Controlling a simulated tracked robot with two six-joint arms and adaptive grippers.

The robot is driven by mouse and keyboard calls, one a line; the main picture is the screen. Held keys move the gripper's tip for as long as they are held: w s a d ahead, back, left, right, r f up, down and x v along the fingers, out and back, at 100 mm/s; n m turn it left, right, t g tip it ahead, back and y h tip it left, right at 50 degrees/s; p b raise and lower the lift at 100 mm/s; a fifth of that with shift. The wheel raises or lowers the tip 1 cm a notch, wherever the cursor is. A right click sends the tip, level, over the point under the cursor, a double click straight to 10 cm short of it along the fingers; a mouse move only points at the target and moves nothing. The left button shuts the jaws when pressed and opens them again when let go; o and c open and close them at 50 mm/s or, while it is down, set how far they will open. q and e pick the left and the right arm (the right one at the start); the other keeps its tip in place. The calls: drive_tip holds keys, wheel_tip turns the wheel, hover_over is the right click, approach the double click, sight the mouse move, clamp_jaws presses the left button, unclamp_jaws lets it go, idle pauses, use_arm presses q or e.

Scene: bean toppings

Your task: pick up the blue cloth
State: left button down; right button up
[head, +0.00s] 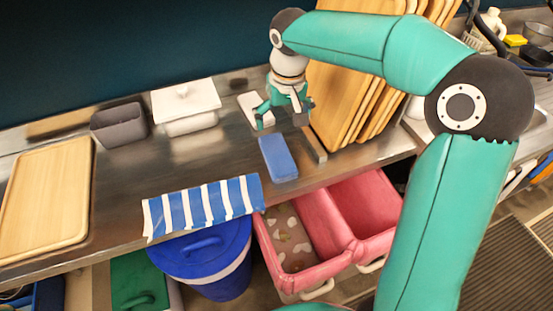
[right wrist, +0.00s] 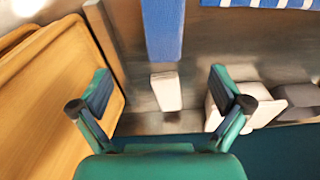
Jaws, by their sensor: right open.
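The blue cloth (head: 278,157) is a plain folded rectangle lying flat on the steel counter, near the middle of the head view. It also shows at the top of the right wrist view (right wrist: 163,28), cut off by the edge. My right gripper (head: 283,117) is open and empty above the counter, just behind the cloth and apart from it. In the right wrist view its open fingers (right wrist: 160,85) stand on either side of a small white item (right wrist: 167,90), with the cloth beyond them. My left gripper is not in view.
Wooden boards (head: 345,95) lean close on the gripper's right. A blue-and-white striped cloth (head: 203,205) hangs at the counter's front edge. A white container (head: 186,103) and grey bin (head: 118,125) stand left. Pink bins (head: 325,215) and a blue bucket (head: 207,262) are below.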

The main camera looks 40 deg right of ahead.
hover_over(277, 153)
drive_tip(key=f, duration=0.6)
drive_tip(key=s+f, duration=0.1)
drive_tip(key=f, duration=0.2)
drive_tip(key=shift+d, duration=0.25)
drive_tip(key=shift+w+a+f+p, duration=0.15)
drive_tip(key=shift+f+p, duration=0.15)
drive_tip(key=shift+f, duration=0.6)
drive_tip(key=shift+w+f+p, duration=0.2)
drive_tip(key=shift+f+p, duration=0.05)
drive_tip(key=shift+f, duration=0.6)
drive_tip(key=shift+w+a+f+p, duration=0.15)
drive_tip(key=shift+f+p, duration=0.15)
drive_tip(key=shift+f, duration=0.6)
drive_tip(key=c, duration=1.2)
